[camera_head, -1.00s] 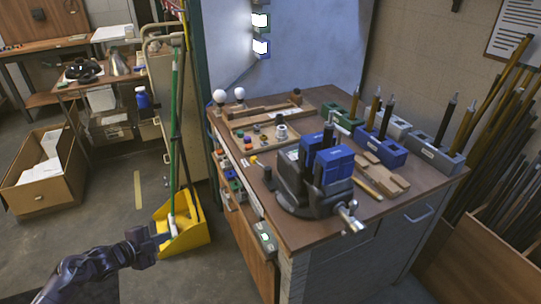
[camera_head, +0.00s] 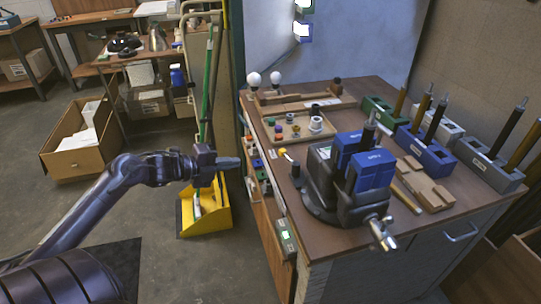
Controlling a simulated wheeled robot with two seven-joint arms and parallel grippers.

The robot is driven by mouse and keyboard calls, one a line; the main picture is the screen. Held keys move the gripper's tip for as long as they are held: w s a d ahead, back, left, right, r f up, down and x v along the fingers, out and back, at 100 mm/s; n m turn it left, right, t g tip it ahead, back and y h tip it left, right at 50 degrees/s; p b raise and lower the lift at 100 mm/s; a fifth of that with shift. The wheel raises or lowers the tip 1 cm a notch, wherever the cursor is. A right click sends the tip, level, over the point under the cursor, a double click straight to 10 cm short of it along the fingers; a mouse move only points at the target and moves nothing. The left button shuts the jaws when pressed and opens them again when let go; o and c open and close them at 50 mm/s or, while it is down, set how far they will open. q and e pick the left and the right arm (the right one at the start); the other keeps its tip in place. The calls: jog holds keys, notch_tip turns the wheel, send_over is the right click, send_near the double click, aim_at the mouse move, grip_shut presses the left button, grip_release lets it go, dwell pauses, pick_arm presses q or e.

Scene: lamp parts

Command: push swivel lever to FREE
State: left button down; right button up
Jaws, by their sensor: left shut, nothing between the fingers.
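A dark vise (camera_head: 322,190) with blue jaws (camera_head: 371,171) stands at the front left of the workbench top. At its left side a short dark lever-like piece (camera_head: 295,170) stands up, with a small yellow and white tip or marker (camera_head: 284,153) by it. I cannot tell for sure that this is the swivel lever, and no FREE marking can be read. My left gripper (camera_head: 238,162) is shut and empty. It points right, in the air left of the bench edge and apart from the vise. My right gripper is out of view.
The workbench (camera_head: 285,199) carries a parts tray (camera_head: 287,139), wooden pieces (camera_head: 425,186) and coloured blocks holding upright rods (camera_head: 428,157). A small box with a green light (camera_head: 285,236) is on its side. A yellow dustpan (camera_head: 213,214) stands below my gripper.

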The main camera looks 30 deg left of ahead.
aim_at(280, 155)
pick_arm(q)
jog(key=x, duration=0.8)
jog(key=r+x, duration=0.1)
jog(key=x, duration=0.3)
jog(key=shift+w+d+f+p, duration=0.15)
jog(key=shift+w+p, duration=0.2)
jog(key=shift+w, duration=0.15)
